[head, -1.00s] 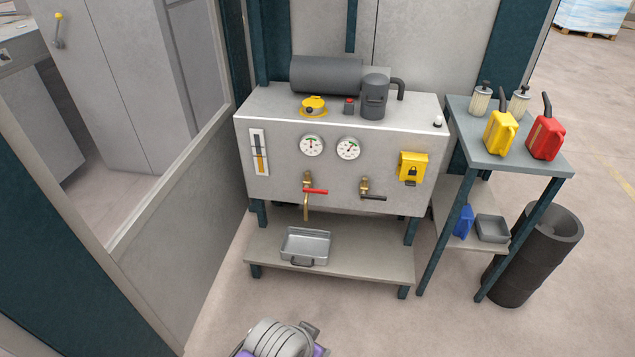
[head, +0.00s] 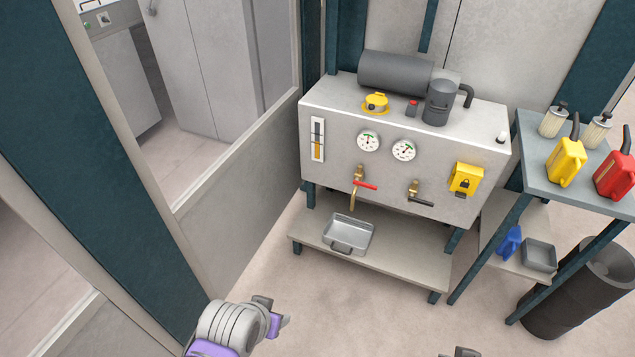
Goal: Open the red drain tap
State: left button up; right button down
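The red drain tap (head: 365,185) is a red lever on a brass valve on the front of the grey hydraulic unit (head: 330,112). Its lever points to the right, and a brass spout hangs below it. A metal drip tray (head: 349,236) sits on the low shelf beneath the spout. My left gripper (head: 274,312) is at the bottom of the head view, well short of the tap and touching nothing; its finger opening is not clear. A small dark piece at the bottom edge may be part of my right arm; the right gripper's fingers are not visible.
A second valve with a black lever (head: 420,201) is right of the red one. A yellow padlocked box (head: 466,179) is further right. A side table (head: 570,185) holds yellow and red cans and filters. A partition wall (head: 215,210) stands left. Floor before the unit is clear.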

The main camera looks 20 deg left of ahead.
aim_at(356, 181)
jog(key=i+l+u, duration=0.1)
jog(key=l+u, duration=0.25)
jog(key=i+l+u, duration=0.1)
jog(key=u, duration=0.2)
jog(key=l+u, duration=0.75)
jog(key=l, duration=0.7)
jog(key=l+u, duration=0.15)
jog(key=l, duration=1.55)
jog(key=k, duration=0.1)
